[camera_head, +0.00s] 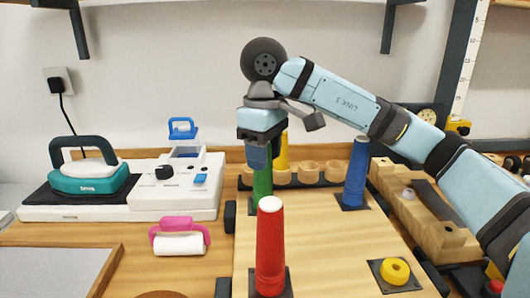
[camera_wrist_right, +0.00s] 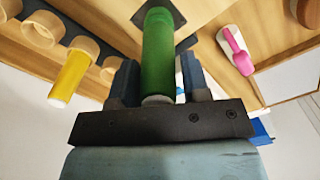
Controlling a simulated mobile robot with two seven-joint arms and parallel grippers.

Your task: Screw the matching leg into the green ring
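The green leg (camera_head: 262,184) stands upright on the work board, partly hidden by my right gripper. In the right wrist view the green leg (camera_wrist_right: 158,50) lies between the two fingers of my right gripper (camera_wrist_right: 158,78), which appear closed against its sides near its pale end. A dark square plate (camera_wrist_right: 165,14) shows at the leg's far end; the green ring itself cannot be made out. In the head view my right gripper (camera_head: 262,153) points down over the leg's top. My left gripper is not in view.
A red leg (camera_head: 270,240) and a blue leg (camera_head: 356,172) stand on dark plates. A yellow leg (camera_head: 283,152) stands at the holder rack (camera_head: 309,173). A yellow ring (camera_head: 394,270) sits on a plate at front right. A pink-handled roller (camera_head: 178,238) lies left.

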